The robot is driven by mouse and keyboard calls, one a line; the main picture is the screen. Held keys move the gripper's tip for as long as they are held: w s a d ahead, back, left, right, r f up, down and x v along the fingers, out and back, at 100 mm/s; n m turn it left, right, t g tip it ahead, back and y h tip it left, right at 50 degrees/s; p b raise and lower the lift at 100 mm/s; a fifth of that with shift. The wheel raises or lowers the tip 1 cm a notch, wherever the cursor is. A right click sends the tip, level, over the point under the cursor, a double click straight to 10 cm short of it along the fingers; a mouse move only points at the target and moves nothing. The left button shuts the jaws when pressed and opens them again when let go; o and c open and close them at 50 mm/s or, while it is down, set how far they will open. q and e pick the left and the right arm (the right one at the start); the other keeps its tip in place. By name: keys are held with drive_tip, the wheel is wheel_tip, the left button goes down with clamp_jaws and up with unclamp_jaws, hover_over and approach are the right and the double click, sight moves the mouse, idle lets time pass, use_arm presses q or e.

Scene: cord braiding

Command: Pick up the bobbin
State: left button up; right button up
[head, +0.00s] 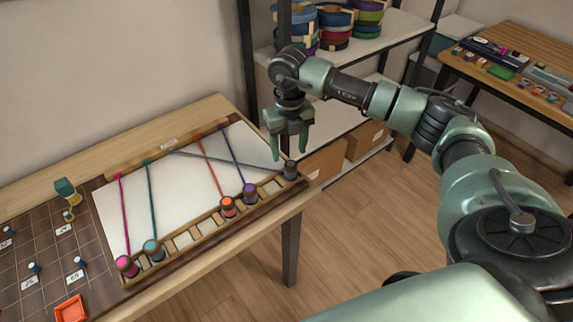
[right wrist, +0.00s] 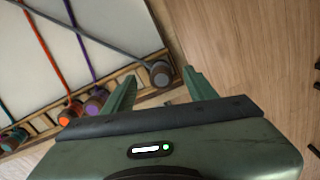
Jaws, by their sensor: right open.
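A grey bobbin (head: 290,171) sits at the right end of the slotted wooden rack (head: 182,240) on the braiding board. A grey cord (head: 225,160) runs from it to the bar at the back of the board. My right gripper (head: 289,157) is open and points down just above and behind this bobbin. In the right wrist view the grey bobbin (right wrist: 161,74) shows between the two spread fingers (right wrist: 160,80), and I see no contact. Purple (head: 249,194), orange (head: 228,207), teal (head: 153,251) and pink (head: 126,266) bobbins sit farther left. My left gripper is not in view.
A dark gridded board (head: 40,250) with small pegs, labels and an orange tray (head: 70,309) lies at the left. A shelf (head: 370,45) with coloured rolls stands behind my right arm. Open floor (head: 350,230) lies right of the table.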

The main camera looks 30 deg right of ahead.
sight(290, 163)
drive_tip(key=f, duration=0.1)
drive_tip(key=s+f+p, duration=0.1)
drive_tip(key=f, duration=0.1)
drive_tip(key=shift+s+f+p, duration=0.1)
drive_tip(key=shift+s+p, duration=0.05)
drive_tip(key=shift+p, duration=0.15)
drive_tip(key=shift+w+a+f, duration=0.1)
drive_tip(key=shift+w+f, duration=0.05)
drive_tip(key=shift+f, duration=0.45)
drive_tip(key=shift+w+f, duration=0.1)
drive_tip(key=shift+f, duration=0.55)
drive_tip(key=shift+s, duration=0.1)
clamp_jaws()
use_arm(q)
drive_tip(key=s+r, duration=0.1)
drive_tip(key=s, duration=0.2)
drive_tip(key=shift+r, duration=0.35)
